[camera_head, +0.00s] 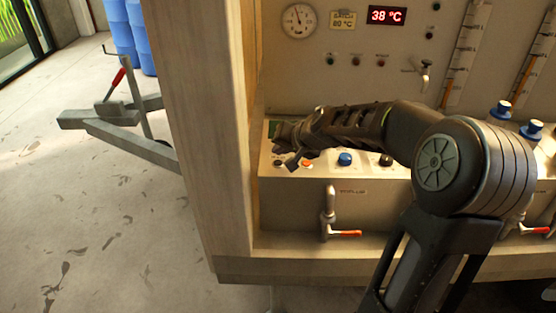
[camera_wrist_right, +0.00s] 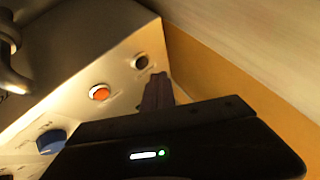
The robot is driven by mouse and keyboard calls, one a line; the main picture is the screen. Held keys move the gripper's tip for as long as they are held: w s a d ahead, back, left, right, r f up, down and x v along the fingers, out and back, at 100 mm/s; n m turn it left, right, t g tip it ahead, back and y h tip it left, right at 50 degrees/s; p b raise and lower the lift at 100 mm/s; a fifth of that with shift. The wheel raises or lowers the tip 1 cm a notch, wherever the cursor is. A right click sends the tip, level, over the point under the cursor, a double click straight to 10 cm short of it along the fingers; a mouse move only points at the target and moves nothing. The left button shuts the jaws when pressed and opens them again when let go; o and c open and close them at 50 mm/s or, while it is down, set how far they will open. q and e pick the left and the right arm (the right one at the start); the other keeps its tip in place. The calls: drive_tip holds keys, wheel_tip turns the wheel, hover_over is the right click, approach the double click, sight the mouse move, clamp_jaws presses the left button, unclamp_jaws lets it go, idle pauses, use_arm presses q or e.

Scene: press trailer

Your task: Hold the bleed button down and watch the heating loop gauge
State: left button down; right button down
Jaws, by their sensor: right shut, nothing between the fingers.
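The heating loop gauge, taken to be the round white dial (camera_head: 299,21), is on the upper wall; its scale is too small to read. On the ledge panel are a dark round button (camera_head: 278,163) and an orange-lit button (camera_head: 306,163). I cannot read which is the bleed button. In the wrist view the dark button (camera_wrist_right: 141,62) and the orange button (camera_wrist_right: 99,92) both show. My right gripper (camera_head: 293,163) is shut and empty, its fingers (camera_wrist_right: 158,88) close beside the dark button. I cannot tell whether they touch it. My left gripper is out of view.
A red display (camera_head: 387,15) reads 38 °C. A blue knob (camera_head: 345,159) and a black knob (camera_head: 386,160) sit right of the buttons. A red-handled tap (camera_head: 345,233) is below. A wooden post (camera_head: 205,120) stands close left of the panel.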

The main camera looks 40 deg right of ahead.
sight(280, 164)
drive_tip(key=shift+r+p, duration=1.3)
drive_tip(key=shift+r, duration=0.7)
idle(1.3)
drive_tip(key=shift+s+d+f, duration=0.15)
drive_tip(key=shift+d, duration=0.1)
drive_tip(key=r, duration=0.2)
drive_tip(key=r+b, duration=0.1)
drive_tip(key=r, duration=0.1)
drive_tip(key=shift+a, duration=0.25)
